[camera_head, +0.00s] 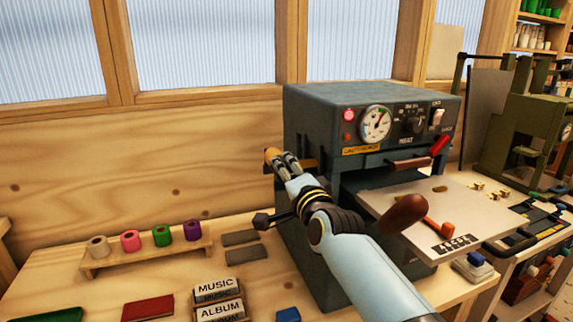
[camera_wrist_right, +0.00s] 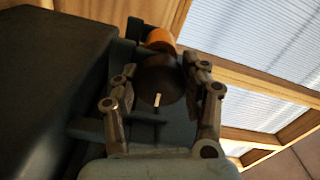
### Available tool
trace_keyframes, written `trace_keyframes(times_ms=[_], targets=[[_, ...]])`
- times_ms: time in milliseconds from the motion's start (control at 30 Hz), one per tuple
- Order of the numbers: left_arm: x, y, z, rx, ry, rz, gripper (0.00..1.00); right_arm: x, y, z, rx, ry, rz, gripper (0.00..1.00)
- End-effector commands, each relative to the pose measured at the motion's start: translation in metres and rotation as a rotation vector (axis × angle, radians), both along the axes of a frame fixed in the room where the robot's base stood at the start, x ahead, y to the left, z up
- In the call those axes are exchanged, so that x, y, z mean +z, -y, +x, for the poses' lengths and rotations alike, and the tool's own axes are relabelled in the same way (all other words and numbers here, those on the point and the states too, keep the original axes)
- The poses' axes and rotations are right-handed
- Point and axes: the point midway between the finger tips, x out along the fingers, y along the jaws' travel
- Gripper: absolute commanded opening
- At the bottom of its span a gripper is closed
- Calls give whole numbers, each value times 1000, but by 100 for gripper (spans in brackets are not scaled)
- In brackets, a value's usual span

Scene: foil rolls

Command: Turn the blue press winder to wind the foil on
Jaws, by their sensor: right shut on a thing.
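The blue press (camera_head: 300,110) is a dark blue-grey box with a dial and knobs on its front, standing on the wooden bench. My right gripper (camera_head: 284,161) is at the press's left side, near the top. In the right wrist view its fingers (camera_wrist_right: 160,80) are shut on the dark round winder knob (camera_wrist_right: 158,88), one on each side. The knob has a short pale mark. An orange-gold foil roll (camera_wrist_right: 160,41) sits just beyond the knob; part of it shows in the head view (camera_head: 269,156). The fingers hide most of the winder in the head view. My left gripper is not in view.
A wooden rack (camera_head: 145,257) with several coloured foil rolls stands on the bench at left. MUSIC and ALBUM blocks (camera_head: 217,290) lie in front. A board (camera_head: 470,205) juts from the press at right. A green press (camera_head: 525,130) stands far right.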

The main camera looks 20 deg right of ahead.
Motion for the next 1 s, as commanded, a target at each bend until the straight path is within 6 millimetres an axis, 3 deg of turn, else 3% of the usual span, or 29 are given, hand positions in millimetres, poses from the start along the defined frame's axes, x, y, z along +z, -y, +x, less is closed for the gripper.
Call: trace_keyframes(times_ms=[400,1000], targets=[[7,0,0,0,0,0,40,0,0,0,0,-9,231,13],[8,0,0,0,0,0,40,-1,0,0,0,-11,281,13]])
